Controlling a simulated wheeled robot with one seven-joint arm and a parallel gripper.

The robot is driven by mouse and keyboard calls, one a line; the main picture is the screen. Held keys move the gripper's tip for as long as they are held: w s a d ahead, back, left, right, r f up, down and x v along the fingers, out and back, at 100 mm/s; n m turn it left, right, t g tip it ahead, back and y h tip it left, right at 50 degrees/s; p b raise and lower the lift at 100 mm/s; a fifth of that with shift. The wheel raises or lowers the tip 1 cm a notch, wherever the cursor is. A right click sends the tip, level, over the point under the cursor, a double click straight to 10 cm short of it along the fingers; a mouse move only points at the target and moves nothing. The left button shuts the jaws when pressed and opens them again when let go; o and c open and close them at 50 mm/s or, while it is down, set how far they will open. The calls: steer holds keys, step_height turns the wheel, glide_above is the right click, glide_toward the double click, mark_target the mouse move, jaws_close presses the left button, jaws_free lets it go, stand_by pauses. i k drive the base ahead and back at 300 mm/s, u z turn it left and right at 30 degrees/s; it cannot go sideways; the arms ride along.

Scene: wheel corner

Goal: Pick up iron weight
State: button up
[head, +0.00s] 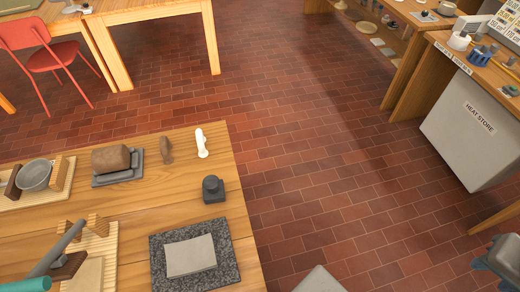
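The iron weight (213,190) looks like a small dark grey block with a rounded knob on top. It stands upright on the wooden table near its right edge, behind the speckled grey slab. Nothing touches it.
The wooden table (135,218) also holds a speckled slab (160,265) bearing a pale sheet (190,256), a brown block (111,159) on a grey tray, a white tool (201,143) and a grey bowl (35,175). The brick floor (340,190) to the right is clear.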

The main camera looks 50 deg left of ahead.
mark_target(213, 187)
steer(key=i, duration=1.85)
steer(key=u, duration=3.95)
steer(key=i, duration=0.95)
